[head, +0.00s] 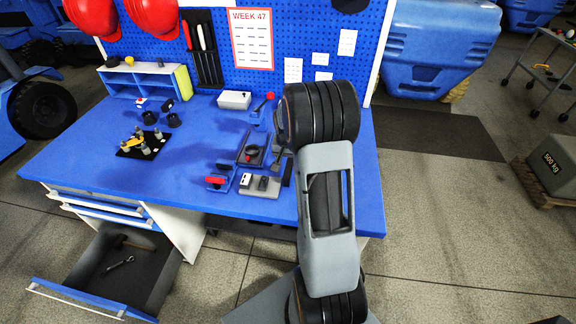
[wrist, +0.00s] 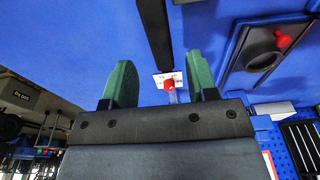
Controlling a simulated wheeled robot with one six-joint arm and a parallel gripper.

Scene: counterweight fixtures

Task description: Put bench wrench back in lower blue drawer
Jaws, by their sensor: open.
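A small grey wrench (head: 119,265) lies on the dark floor of the lower blue drawer (head: 88,300), which is pulled out at the lower left of the bench. A darker piece with a brownish end lies near the back of the drawer; I cannot tell what it is. My gripper (wrist: 162,82) shows in the wrist view with its two green fingers apart and nothing between them. It faces the blue bench top. In the head view my arm hides it.
The upper drawers (head: 104,210) look nearly shut. A 500 kg weight (head: 553,165) stands at right.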

